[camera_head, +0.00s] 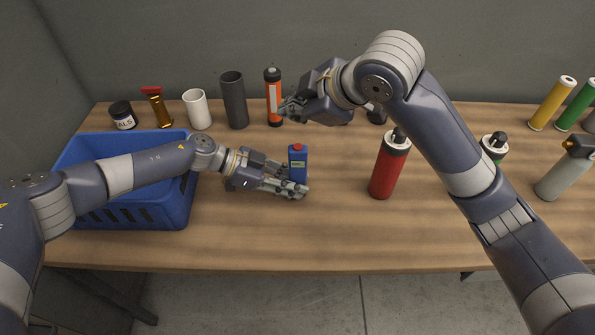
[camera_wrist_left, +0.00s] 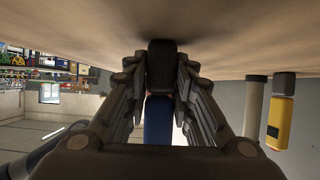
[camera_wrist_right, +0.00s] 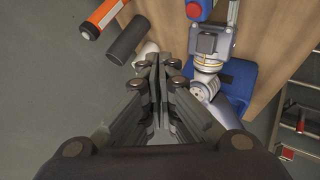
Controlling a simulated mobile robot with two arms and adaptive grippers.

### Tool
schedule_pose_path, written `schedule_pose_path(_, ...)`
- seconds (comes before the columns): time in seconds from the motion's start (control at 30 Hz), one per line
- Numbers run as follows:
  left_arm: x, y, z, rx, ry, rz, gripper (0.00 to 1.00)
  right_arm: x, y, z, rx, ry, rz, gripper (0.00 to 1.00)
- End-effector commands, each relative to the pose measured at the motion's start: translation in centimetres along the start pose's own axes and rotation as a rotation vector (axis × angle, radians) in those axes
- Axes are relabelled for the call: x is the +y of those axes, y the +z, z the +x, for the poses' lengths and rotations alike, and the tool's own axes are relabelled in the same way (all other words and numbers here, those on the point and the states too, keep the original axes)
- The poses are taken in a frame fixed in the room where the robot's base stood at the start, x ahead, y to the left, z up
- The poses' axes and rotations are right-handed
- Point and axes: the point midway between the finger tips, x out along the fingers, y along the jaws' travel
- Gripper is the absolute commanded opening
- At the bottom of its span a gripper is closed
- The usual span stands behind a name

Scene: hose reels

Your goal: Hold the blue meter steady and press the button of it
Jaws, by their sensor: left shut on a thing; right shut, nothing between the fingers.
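The blue meter (camera_head: 298,166) stands upright on the table, with a red button (camera_head: 297,147) on its top. My left gripper (camera_head: 298,190) is shut on its lower part, low over the table. The meter's blue body (camera_wrist_left: 158,125) shows between the fingers in the left wrist view. My right gripper (camera_head: 286,110) is shut and empty, above and behind the meter, apart from it. In the right wrist view the meter (camera_wrist_right: 194,10) with its red button is at the top edge, partly cut off, beyond the right gripper's fingertips (camera_wrist_right: 155,75).
A blue crate (camera_head: 135,216) lies under my left arm. An orange torch (camera_head: 274,98), a dark grey tube (camera_head: 234,100) and a white cup (camera_head: 197,110) stand along the back. A red cylinder (camera_head: 388,168) stands right of the meter. The front middle of the table is clear.

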Motion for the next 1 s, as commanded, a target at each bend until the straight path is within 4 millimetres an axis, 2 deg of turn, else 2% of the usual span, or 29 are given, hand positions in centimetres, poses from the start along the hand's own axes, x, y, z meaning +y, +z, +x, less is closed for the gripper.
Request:
schedule_pose_path(0.2,0.1,0.1,0.0,-0.001,0.001,-0.001,0.1,-1.7,1.7,2.2,-0.003,-0.003,0.002,0.0)
schedule_pose_path(0.4,0.1,0.1,0.0,-0.001,0.001,-0.001,0.1,-2.5,2.6,3.5,-0.002,-0.001,-0.001,0.0)
schedule_pose_path(1.0,0.1,0.1,0.0,-0.001,0.001,-0.001,0.1,-2.8,2.9,3.9,-0.001,0.0,-0.001,0.0)
